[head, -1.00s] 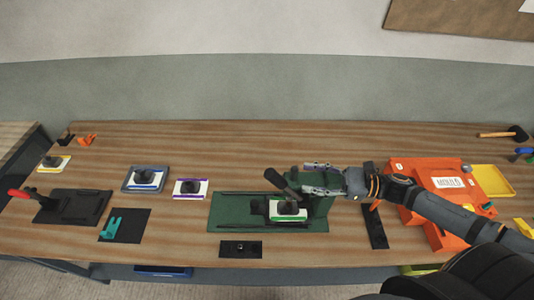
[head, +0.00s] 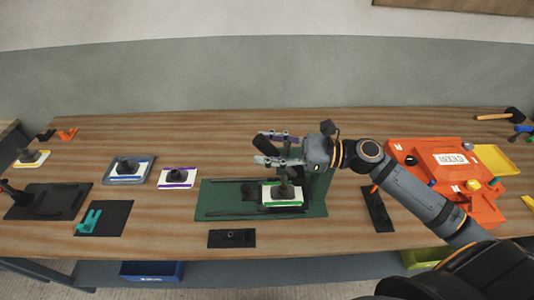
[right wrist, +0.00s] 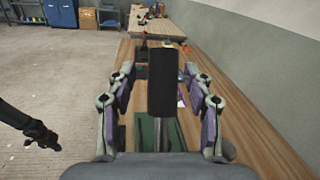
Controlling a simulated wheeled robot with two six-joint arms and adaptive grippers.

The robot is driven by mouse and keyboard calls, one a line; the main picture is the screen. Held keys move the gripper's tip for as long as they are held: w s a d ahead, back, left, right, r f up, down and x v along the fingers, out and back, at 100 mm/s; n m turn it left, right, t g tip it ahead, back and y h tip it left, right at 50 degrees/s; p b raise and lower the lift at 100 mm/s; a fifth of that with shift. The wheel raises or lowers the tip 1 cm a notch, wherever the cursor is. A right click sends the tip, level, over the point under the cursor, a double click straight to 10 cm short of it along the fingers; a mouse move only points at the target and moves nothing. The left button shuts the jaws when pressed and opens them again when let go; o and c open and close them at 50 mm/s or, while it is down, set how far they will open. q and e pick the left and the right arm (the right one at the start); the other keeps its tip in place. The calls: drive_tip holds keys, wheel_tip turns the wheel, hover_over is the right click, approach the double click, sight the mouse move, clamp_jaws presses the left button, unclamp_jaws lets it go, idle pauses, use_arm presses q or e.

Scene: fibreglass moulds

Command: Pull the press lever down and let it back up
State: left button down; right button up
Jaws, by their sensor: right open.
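The green press (head: 317,193) stands on the workbench with its flat base reaching left. Its lever has a thick black handle (right wrist: 164,82), which stands up between the fingers in the right wrist view. My right gripper (head: 268,149) is open above the press, one finger to each side of the handle. Gaps show between the handle and both fingers (right wrist: 163,100). In the head view the fingers hide much of the lever. A white and green-edged plate with a dark knob (head: 282,198) sits on the press base. My left gripper is not in the head view.
An orange mould station (head: 450,160) and a yellow tray (head: 495,160) are at the right. A blue-grey tray (head: 130,171), a purple-edged plate (head: 178,178) and a black fixture (head: 48,200) are at the left. Dark plates (head: 232,239) lie near the front edge.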

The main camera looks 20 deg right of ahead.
drive_tip(key=shift+w+a, duration=0.15)
drive_tip(key=shift+w, duration=0.15)
drive_tip(key=shift+s, duration=0.1)
drive_tip(key=c, duration=0.4)
drive_tip(key=shift+c, duration=1.2)
clamp_jaws()
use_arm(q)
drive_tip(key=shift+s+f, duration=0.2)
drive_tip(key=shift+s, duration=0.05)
use_arm(e)
drive_tip(key=shift+f, duration=0.1)
